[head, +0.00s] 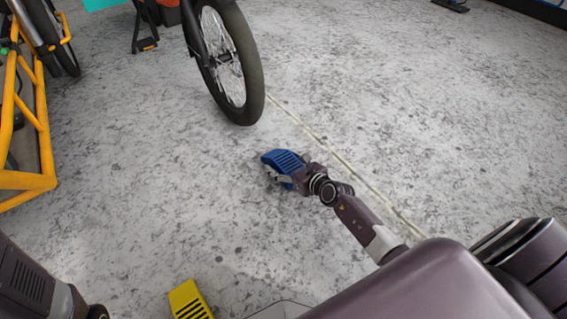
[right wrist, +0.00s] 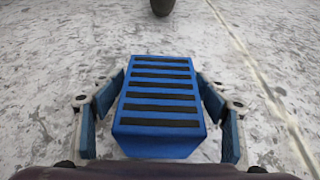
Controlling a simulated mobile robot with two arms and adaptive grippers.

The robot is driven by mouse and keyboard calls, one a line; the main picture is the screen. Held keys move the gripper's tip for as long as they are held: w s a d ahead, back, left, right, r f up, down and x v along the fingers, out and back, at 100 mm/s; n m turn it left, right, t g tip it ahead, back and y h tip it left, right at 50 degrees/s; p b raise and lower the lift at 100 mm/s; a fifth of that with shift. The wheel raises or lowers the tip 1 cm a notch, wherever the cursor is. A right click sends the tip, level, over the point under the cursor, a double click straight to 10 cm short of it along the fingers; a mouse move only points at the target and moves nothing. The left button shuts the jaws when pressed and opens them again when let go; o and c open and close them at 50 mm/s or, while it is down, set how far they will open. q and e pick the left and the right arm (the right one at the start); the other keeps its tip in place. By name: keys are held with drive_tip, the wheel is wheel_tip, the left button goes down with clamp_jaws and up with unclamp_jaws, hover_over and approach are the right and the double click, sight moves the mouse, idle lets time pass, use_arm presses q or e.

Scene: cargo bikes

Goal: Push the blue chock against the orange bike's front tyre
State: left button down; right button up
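The blue chock (head: 284,162) rests on the concrete floor, a short way in front of the orange bike's front tyre (head: 249,75), with bare floor between them. My right gripper (head: 283,179) is at the chock's near end. In the right wrist view, the ribbed blue chock (right wrist: 160,100) sits between the two fingers of my right gripper (right wrist: 160,78), whose tips bear on its sides. The bottom of the tyre (right wrist: 162,7) shows straight ahead, at the top edge. My left gripper is not in view.
A yellow chock (head: 189,300) lies on the floor at the bottom. A yellow-framed cargo bike (head: 27,181) stands at the left edge. A pale line (head: 340,157) runs across the floor right of the blue chock. The floor to the right is clear.

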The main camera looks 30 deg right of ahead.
sight(294, 169)
drive_tip(key=shift+r, duration=0.25)
drive_tip(key=shift+s+d+r+p, duration=0.1)
drive_tip(key=shift+s+p, duration=0.25)
drive_tip(key=shift+p, duration=0.15)
drive_tip(key=p+v, duration=0.5)
drive_tip(key=v, duration=0.5)
drive_tip(key=shift+s+r+p, duration=0.1)
drive_tip(key=shift+s+p, duration=0.3)
drive_tip(key=shift+s, duration=0.2)
